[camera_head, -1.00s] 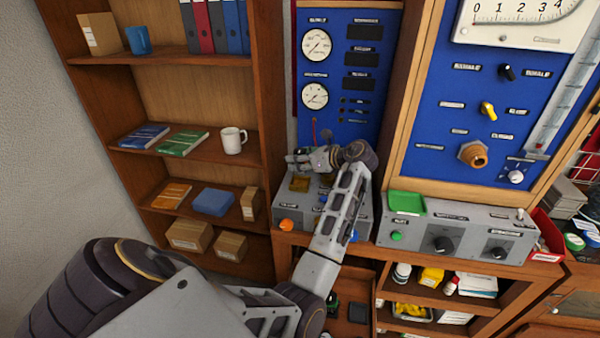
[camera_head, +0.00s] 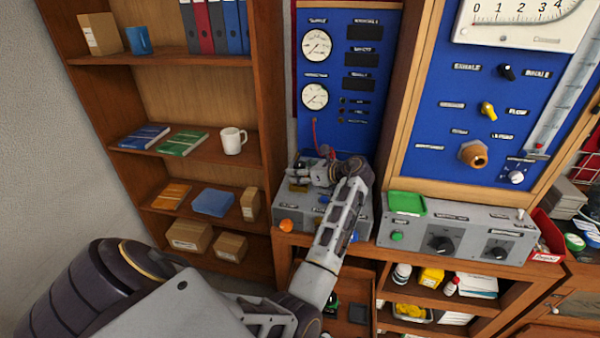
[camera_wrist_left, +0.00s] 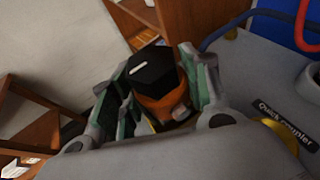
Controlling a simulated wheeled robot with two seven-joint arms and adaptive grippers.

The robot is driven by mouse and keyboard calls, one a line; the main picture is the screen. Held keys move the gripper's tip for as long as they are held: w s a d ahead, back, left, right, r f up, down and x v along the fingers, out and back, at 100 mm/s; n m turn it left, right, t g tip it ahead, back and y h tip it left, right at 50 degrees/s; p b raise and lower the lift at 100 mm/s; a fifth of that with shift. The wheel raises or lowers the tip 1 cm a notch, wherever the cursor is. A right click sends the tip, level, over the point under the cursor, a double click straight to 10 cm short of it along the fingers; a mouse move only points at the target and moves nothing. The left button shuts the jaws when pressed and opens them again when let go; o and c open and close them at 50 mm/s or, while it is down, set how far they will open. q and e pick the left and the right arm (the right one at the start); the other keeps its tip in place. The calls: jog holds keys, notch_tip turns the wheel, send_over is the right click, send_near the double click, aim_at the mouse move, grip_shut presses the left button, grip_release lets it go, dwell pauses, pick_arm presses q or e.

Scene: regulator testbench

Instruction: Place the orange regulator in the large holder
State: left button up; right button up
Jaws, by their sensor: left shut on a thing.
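The orange regulator (camera_wrist_left: 163,98) with its black knob (camera_wrist_left: 153,70) is between the fingers of my left gripper (camera_wrist_left: 155,95) in the left wrist view. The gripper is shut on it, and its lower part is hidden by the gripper. In the head view my left gripper (camera_head: 302,172) is over the left grey console (camera_head: 350,212), near its back left. The regulator is too small there to make out clearly. I cannot tell which thing is the large holder. My right gripper is not in view.
A red hose (camera_head: 314,132) hangs from the blue gauge panel (camera_head: 349,62) behind the gripper. An orange knob (camera_head: 286,225) is on the console front. A green tray (camera_head: 407,204) lies on the right console (camera_head: 456,213). A bookcase (camera_head: 258,60) stands at left.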

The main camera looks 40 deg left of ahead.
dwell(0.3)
pick_arm(q)
jog(key=o, duration=1.5)
jog(key=shift+c, duration=0.2)
